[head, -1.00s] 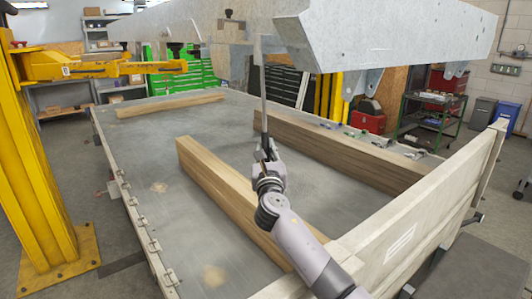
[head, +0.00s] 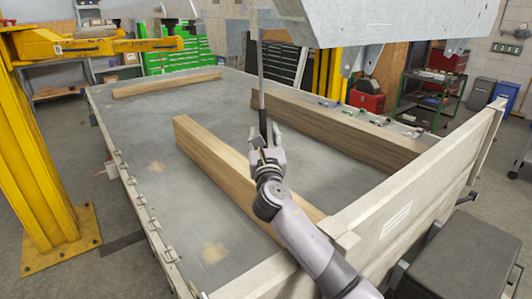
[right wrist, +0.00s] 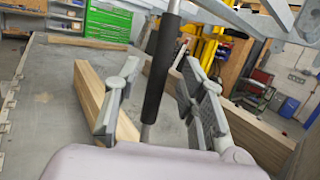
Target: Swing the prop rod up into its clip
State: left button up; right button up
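The prop rod (head: 261,75) hangs from the raised metal frame, nearly upright, with a dark sleeve on its lower part. In the right wrist view the black sleeve (right wrist: 160,70) stands between my fingers, with bare metal below it. My right gripper (head: 266,136) is open at the rod's lower end, over the trailer bed. In the right wrist view its two grey fingers (right wrist: 158,102) are apart, one on each side of the rod, with visible gaps. I cannot make out the clip. My left gripper is out of view.
The raised metal frame (head: 400,22) hangs overhead at right. Wooden beams (head: 225,170) and (head: 340,128) lie on the trailer bed (head: 140,130). A pale side board (head: 415,215) rises at front right. A yellow lift post (head: 45,150) stands at left.

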jog(key=v, duration=0.8)
jog(key=shift+s, duration=0.2)
